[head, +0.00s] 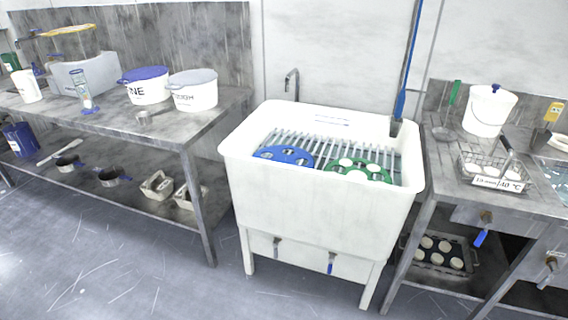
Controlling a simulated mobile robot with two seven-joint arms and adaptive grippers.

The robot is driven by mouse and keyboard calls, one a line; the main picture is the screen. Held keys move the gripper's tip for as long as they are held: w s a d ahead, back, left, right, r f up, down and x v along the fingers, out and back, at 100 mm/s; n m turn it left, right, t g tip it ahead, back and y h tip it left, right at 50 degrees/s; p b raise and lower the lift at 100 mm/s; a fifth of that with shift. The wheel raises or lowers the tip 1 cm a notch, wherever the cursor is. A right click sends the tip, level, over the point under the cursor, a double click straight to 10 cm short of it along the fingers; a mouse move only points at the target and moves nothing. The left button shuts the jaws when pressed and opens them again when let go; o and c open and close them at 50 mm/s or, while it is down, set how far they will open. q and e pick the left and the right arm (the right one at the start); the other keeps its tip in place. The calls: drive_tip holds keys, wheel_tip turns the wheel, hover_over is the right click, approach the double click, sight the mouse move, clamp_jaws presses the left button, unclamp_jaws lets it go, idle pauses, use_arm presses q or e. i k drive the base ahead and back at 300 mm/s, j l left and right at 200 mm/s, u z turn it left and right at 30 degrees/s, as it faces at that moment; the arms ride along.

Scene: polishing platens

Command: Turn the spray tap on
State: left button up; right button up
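A white sink (300,213) on legs stands in the middle of the head view. A grey curved spout (291,84) rises behind its back left edge. Two small taps sit low under the sink's front: a left one (277,246) with a grey handle and a right one (331,262) with a blue lever hanging down. I cannot tell from the picture which of these is the spray tap. No water is seen flowing. A blue disc (283,155) and a green disc with white rounds (358,172) lie on the sink's rack. Neither gripper is in view.
A metal bench (190,131) with white tubs stands left. A right bench (450,187) holds a wire basket (490,172) and a white bucket (488,108); a blue-lever tap (483,230) and another tap (549,268) are under its front. A blue-handled tool (407,75) stands at the sink's back right. The front floor is clear.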

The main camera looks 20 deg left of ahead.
sight(483, 235)
drive_tip(key=i+z, duration=0.3)
drive_tip(key=z, duration=0.2)
drive_tip(key=i+j+z, duration=0.2)
drive_tip(key=z, duration=0.3)
drive_tip(key=i, duration=0.1)
